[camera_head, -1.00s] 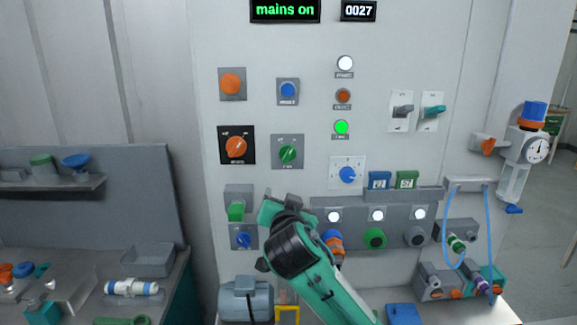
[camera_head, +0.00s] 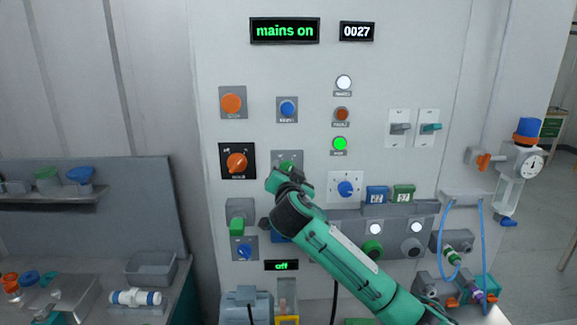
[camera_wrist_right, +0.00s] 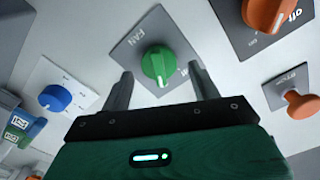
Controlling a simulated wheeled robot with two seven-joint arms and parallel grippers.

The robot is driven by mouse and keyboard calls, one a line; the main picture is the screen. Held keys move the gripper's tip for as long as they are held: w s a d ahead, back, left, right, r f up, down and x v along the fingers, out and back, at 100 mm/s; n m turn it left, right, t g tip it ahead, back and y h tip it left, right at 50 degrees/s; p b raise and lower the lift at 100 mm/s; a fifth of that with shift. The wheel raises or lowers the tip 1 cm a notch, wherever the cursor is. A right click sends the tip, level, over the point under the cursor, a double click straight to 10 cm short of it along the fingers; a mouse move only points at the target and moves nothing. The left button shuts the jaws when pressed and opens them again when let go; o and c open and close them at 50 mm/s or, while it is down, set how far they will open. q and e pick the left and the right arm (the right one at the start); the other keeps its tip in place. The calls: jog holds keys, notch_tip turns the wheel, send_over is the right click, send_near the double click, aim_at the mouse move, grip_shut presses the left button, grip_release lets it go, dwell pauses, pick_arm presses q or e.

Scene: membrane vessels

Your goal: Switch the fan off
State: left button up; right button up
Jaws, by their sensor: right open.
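The fan switch is a green rotary knob (camera_wrist_right: 158,65) on a grey plate marked FAN in the right wrist view. A pale pointer mark shows on the knob's front; I cannot tell its exact setting. In the head view only the top of the green knob (camera_head: 287,166) shows above my gripper, which hides the rest. My right gripper (camera_wrist_right: 162,84) is open, its two fingers on either side of the knob, apart from it and empty. In the head view the right gripper (camera_head: 277,182) is in front of the panel just below the knob. My left gripper is not in view.
An orange rotary switch (camera_head: 237,161) sits close left of the fan knob, and a blue knob (camera_head: 345,188) to its right. A green-lit display (camera_head: 282,265) below reads "off"; the top display (camera_head: 285,31) reads "mains on". A green lamp (camera_head: 340,144) is lit.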

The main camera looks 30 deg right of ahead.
jog(key=shift+w+d, duration=0.3)
jog(key=shift+w, duration=0.2)
jog(key=c, duration=0.9)
jog(key=shift+f, duration=0.1)
jog(key=shift+c, duration=0.2)
